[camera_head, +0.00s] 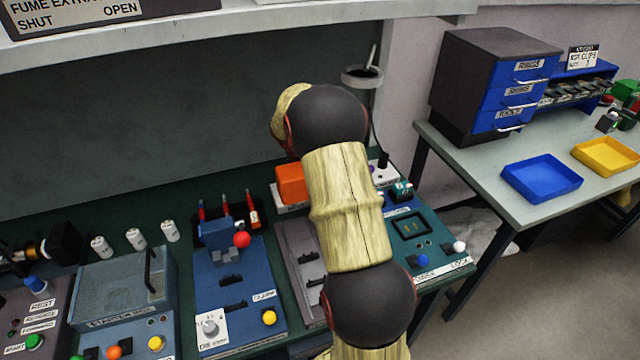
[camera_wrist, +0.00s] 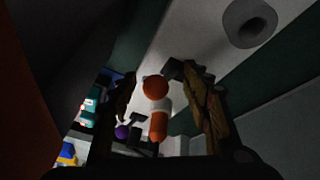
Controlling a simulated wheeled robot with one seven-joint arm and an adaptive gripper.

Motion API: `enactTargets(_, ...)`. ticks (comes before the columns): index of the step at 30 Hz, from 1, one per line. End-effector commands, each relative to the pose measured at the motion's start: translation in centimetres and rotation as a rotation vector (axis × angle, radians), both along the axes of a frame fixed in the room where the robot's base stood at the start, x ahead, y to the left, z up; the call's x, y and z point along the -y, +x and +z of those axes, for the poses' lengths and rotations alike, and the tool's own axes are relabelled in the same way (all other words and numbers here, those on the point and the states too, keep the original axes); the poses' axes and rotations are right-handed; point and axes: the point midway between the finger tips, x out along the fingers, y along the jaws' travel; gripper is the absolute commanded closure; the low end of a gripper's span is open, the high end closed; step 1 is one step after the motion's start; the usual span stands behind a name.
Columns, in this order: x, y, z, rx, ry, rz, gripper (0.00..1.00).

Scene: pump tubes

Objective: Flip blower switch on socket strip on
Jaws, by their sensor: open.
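My gripper (camera_wrist: 158,80) shows in the wrist view with its two fingers apart. An orange ball (camera_wrist: 155,88) and an orange and white cylinder (camera_wrist: 158,126) appear between the fingers; I cannot tell whether they touch them. A purple knob (camera_wrist: 121,131) shows beside the left finger. In the head view my arm hides the gripper. A small pale unit with a purple spot and a black plug (camera_head: 384,160) stands at the back of the bench, right of my arm, partly hidden. It may be the socket strip. I cannot make out the blower switch or its position.
An orange block (camera_head: 291,184) stands left of my arm. A blue clamp station (camera_head: 236,265) and a teal station (camera_head: 425,250) flank it. A ring holder (camera_head: 362,75) rises behind. A side table (camera_head: 475,165) with drawers and trays stands to the right.

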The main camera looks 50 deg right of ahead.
Motion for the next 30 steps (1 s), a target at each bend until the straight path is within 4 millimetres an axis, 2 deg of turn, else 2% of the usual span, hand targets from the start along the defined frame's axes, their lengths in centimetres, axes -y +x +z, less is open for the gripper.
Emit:
enactTargets(8,0.12,0.00,-0.07,0.001,-0.001,0.000,0.53)
enactTargets(30,0.10,0.03,-0.06,0.002,-0.001,0.000,0.95)
